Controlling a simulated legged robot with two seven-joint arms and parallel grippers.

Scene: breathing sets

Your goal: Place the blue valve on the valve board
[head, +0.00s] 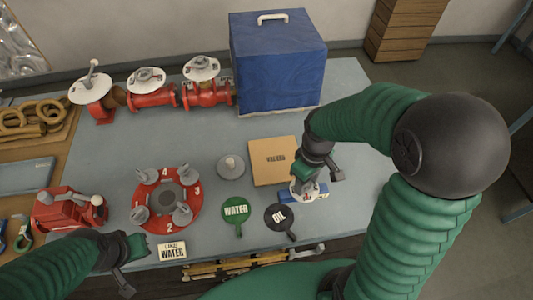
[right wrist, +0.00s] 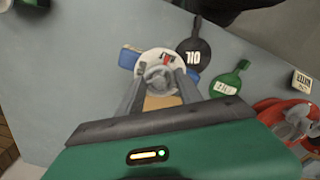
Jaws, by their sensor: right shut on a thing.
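The blue valve (head: 317,194) has blue ends and a white disc marked in red and black on top. It is at the right part of the table, partly hidden under my right gripper (head: 308,180). In the right wrist view, the two fingers of my right gripper (right wrist: 160,85) close on the grey knob above the white disc of the blue valve (right wrist: 128,58). A tan square board (head: 268,150) with a dark label, apparently the valve board, lies just left of it; a bit shows between the fingers. My left gripper (head: 120,262) is over the table's front-left edge; its opening is unclear.
A green WATER tag (head: 235,212) and a black OIL tag (head: 279,217) lie near the front. A red round stand (head: 167,198) with grey knobs is left of centre. Red valves (head: 207,93) and a blue box (head: 278,65) stand at the back.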

